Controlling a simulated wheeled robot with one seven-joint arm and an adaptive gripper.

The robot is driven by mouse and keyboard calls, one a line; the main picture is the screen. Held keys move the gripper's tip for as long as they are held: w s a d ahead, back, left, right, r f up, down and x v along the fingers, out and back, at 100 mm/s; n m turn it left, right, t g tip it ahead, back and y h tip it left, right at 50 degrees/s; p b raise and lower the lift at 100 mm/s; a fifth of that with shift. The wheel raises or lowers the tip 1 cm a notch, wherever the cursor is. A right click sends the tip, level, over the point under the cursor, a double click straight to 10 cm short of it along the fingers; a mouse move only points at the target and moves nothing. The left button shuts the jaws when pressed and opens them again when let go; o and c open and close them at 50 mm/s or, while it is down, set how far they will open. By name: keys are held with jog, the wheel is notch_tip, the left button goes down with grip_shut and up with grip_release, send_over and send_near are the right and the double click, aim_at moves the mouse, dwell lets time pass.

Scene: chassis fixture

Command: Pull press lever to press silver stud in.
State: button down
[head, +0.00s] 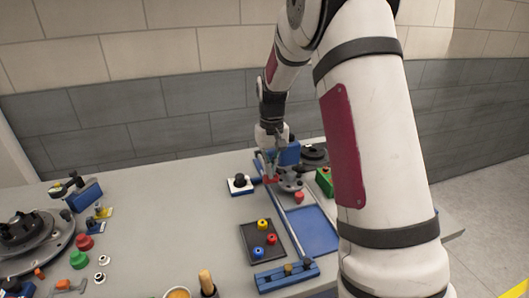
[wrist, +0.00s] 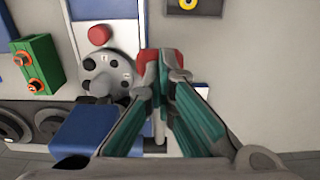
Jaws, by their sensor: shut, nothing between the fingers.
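The press appears as a blue block (head: 288,153) beside a grey round plate with holes (head: 290,181); both also show in the wrist view, as a blue block (wrist: 90,130) and a grey round plate (wrist: 106,74). A red grip (wrist: 172,57), apparently the press lever's end, lies at my fingertips, with a pale rod below it. My gripper (wrist: 160,62) is shut and empty, its tips overlapping the red grip in the picture; I cannot tell whether they touch. It also shows in the head view (head: 268,178). I cannot make out the silver stud.
A red knob (wrist: 99,35) stands near the round plate. A green box (head: 325,181) is to the right. A black tray (head: 250,237) with coloured rings and a blue mat (head: 312,230) lie in front. A white-and-blue block with a black knob (head: 240,184) is left.

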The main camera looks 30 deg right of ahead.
jog(key=shift+f, duration=0.15)
jog(key=shift+w+f, duration=0.1)
jog(key=shift+f, duration=0.65)
dwell(0.4)
jog(key=shift+f+b, duration=0.15)
jog(key=shift+b, duration=0.15)
jog(key=shift+r+p, duration=0.6)
jog(key=shift+r, duration=1.9)
notch_tip(320, 180, up, 8)
jog(key=w, duration=0.1)
jog(key=shift+w+d, duration=0.15)
jog(key=shift+w, duration=0.05)
